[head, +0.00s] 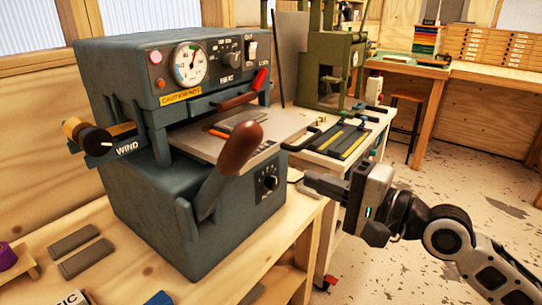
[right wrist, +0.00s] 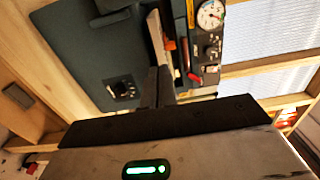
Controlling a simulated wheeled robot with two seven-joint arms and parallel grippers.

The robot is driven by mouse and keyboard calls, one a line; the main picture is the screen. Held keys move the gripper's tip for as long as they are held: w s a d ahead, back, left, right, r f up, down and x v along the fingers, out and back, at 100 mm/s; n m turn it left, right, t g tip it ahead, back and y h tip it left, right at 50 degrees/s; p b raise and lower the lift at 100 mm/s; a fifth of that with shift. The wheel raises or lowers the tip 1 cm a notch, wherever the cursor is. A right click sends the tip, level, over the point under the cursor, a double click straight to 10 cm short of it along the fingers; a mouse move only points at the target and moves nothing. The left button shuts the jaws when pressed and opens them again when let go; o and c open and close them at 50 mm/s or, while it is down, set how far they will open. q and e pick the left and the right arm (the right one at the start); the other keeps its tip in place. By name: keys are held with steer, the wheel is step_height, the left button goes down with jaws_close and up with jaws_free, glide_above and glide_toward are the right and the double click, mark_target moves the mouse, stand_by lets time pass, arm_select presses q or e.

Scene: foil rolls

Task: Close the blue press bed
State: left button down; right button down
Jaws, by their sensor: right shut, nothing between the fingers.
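The blue press (head: 150,95) stands on the wooden bench at left, with a gauge, switches and a wind knob. My left gripper is not in view.
A brown-handled lever (head: 238,150) rises at the press front, partly covering the bed. A green press (head: 325,50) stands behind on a white-topped table with a black tray (head: 343,143). Grey bars (head: 78,246) lie on the bench. Open floor lies at right.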

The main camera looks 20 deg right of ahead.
mark_target(258, 159)
steer(key=p+x, duration=0.1)
steer(key=x, duration=0.9)
steer(key=shift+p, duration=0.4)
